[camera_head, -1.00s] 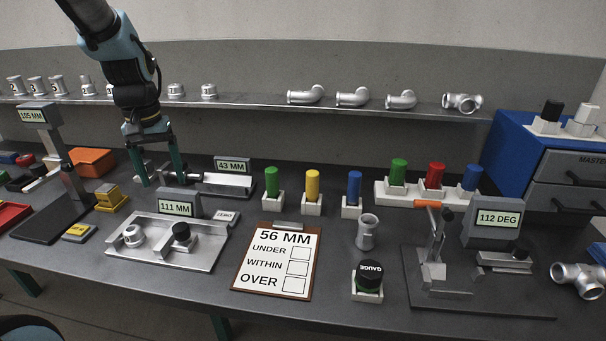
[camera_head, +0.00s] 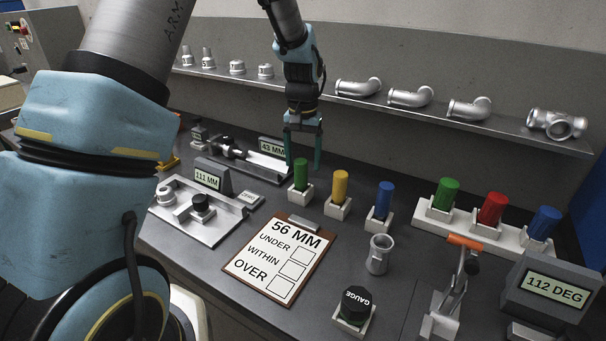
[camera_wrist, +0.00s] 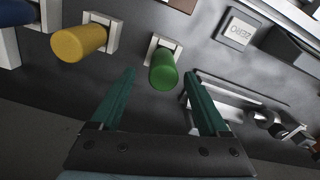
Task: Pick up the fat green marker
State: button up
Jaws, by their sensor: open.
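A green marker (camera_head: 301,174) stands upright in a small white holder near the middle of the bench. It also shows in the wrist view (camera_wrist: 163,72), between and just beyond my fingertips. My gripper (camera_head: 303,164) is open and empty, pointing down close to this marker; whether its tips reach past the marker's top I cannot tell. A second green marker (camera_head: 446,194), which looks somewhat thicker, stands at the left end of a white rack, well to the right of my gripper. It is not in the wrist view.
A yellow marker (camera_head: 340,186) and a blue marker (camera_head: 384,198) stand in separate holders right of the nearer green one. Red (camera_head: 492,208) and blue (camera_head: 543,222) markers share the rack (camera_head: 466,229). A gauge with a 43 MM display (camera_head: 272,147) lies close left of my gripper.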

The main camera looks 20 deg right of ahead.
aim_at(301, 177)
jog(key=shift+s+a+f+p, duration=0.15)
jog(key=shift+f+p, duration=0.45)
jog(key=shift+f, duration=0.85)
jog(key=shift+w+a+f+p, duration=0.15)
jog(key=shift+f+p, duration=0.4)
jog(key=shift+f, duration=0.85)
jog(key=shift+s, duration=0.1)
grip_shut()
